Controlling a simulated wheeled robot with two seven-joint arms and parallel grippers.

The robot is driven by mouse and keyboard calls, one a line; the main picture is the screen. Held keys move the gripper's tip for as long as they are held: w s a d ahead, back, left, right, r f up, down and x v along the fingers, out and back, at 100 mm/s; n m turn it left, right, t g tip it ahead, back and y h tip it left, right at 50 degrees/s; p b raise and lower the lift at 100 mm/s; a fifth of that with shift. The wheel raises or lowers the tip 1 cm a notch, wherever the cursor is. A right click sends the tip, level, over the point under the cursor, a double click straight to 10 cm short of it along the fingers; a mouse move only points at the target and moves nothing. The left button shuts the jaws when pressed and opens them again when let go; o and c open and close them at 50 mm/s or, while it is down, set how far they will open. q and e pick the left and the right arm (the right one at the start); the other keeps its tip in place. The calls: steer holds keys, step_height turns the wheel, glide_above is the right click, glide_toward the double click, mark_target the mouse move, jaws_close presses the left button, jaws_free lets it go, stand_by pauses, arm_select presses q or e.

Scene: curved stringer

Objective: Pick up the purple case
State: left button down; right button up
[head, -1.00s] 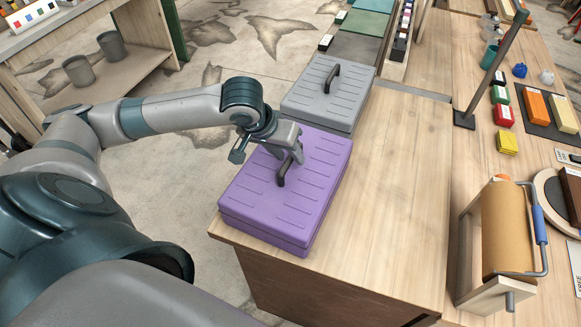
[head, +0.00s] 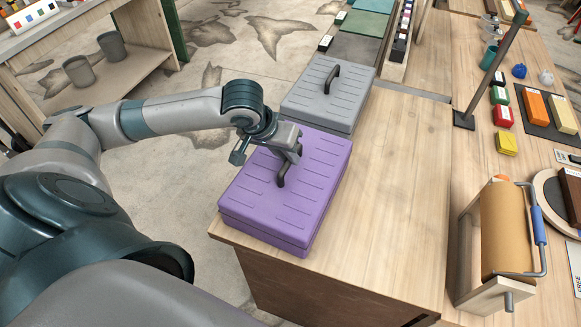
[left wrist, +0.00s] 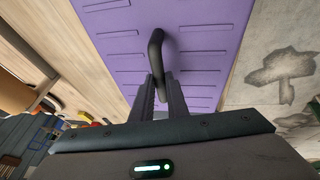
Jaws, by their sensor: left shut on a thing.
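The purple case (head: 300,185) lies flat on the wooden table, near its left front corner, with a dark arched handle (head: 282,176) on its lid. My left gripper (head: 292,158) is over the case and shut on the handle. In the left wrist view the gripper fingers (left wrist: 161,92) close around the handle (left wrist: 156,50), with the purple lid (left wrist: 205,45) behind. The case appears to rest on the tabletop. My right gripper is not in view.
A grey case (head: 328,95) with its own handle lies just behind the purple one. The table (head: 385,190) is clear to the right. A brown paper roll on a stand (head: 505,230) and a dark post (head: 490,75) stand farther right.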

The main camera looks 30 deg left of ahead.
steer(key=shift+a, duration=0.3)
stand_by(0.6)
arm_select(q)
steer(key=shift+w+a, duration=0.1)
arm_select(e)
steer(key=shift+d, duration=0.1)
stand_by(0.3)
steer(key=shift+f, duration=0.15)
